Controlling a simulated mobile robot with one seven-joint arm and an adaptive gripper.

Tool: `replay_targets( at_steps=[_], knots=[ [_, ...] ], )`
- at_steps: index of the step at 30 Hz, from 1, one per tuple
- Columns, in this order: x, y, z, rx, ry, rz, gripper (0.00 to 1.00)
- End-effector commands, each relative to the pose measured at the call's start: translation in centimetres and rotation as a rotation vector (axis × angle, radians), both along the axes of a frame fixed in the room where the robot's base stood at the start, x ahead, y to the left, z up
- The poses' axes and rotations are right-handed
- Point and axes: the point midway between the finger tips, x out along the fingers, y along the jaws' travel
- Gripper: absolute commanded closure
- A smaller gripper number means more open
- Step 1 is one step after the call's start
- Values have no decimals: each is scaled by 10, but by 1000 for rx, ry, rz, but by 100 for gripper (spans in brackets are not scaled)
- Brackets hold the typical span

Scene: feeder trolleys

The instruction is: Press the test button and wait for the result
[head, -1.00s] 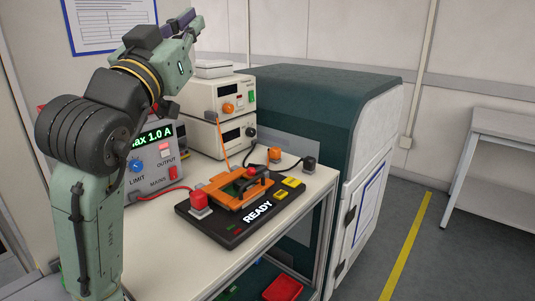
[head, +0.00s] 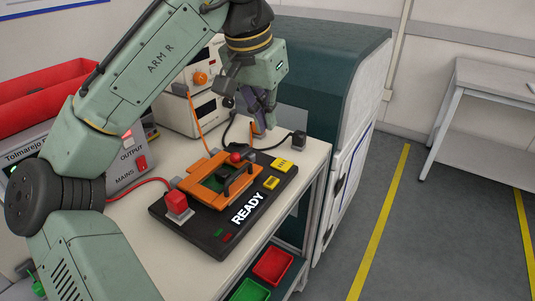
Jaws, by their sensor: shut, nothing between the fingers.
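The black test fixture (head: 205,240) lies on the bench top and shows "READY" in white letters. My gripper (head: 265,126) is shut and empty. It points down behind the fixture, to the right of and beyond the red button, apart from it. Its fingertips are small and partly merge with the cables behind.
Yellow blocks (head: 282,164) sit on the fixture's right side. A power supply (head: 125,160) stands at left, beige instruments (head: 195,100) behind. A black plug block (head: 299,140) and cables lie near my gripper. Red (head: 272,265) and green bins (head: 250,291) sit below.

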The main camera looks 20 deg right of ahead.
Motion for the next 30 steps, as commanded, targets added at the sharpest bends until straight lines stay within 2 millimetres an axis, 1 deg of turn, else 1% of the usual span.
replay_targets(
  at_steps=[10,14,17,20,24,30],
  knots=[
    [-2,1,-1,11,8,-1,100],
    [0,0,-7,10,10,-2,100],
    [2,-4,-19,9,11,-5,100],
    [5,-7,-37,10,11,-2,100],
    [11,-14,-66,12,9,0,100],
    [16,-21,-104,12,9,0,100]
  ],
)
